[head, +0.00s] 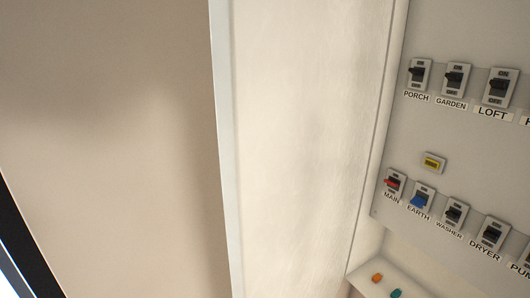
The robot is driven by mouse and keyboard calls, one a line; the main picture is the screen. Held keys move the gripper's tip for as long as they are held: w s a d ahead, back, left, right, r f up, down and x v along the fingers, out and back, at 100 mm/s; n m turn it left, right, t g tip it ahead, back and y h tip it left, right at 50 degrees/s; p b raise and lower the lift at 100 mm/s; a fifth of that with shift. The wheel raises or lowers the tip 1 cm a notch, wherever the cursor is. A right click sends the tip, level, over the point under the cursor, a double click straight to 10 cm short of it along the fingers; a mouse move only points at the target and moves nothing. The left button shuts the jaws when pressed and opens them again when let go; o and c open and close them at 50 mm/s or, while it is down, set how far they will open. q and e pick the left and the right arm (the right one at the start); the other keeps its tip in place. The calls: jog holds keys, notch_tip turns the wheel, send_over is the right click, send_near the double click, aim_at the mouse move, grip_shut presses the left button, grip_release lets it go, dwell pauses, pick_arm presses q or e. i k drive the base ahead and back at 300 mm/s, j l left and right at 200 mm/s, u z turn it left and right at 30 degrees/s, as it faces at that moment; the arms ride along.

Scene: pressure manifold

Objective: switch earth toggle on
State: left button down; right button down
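The earth toggle (419,200) has a blue lever on a light plate, in the lower row of the grey panel at the right of the head view. Its label reads EARTH. The blue lever sits toward the lower part of its plate; the small lettering on the plate is too small to read surely. Neither of my grippers is in view.
The main toggle (393,183) with a red lever is left of it, the washer toggle (454,213) right. A yellow part (432,163) sits above. Below, a pale ledge (362,271) carries orange (377,278) and teal (396,293) pieces. A white wall (295,130) stands left.

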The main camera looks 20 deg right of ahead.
aim_at(417, 201)
jog(key=j+z, duration=0.2)
jog(key=z, duration=1.25)
jog(key=k+l, duration=0.1)
jog(key=l, duration=0.15)
jog(key=k+l, duration=0.1)
jog(key=l+z, duration=0.1)
jog(key=z, duration=0.25)
jog(key=l+z, duration=0.15)
jog(key=z, duration=0.15)
jog(key=l+z, duration=0.1)
jog(key=z, duration=0.25)
jog(key=u, duration=1.25)
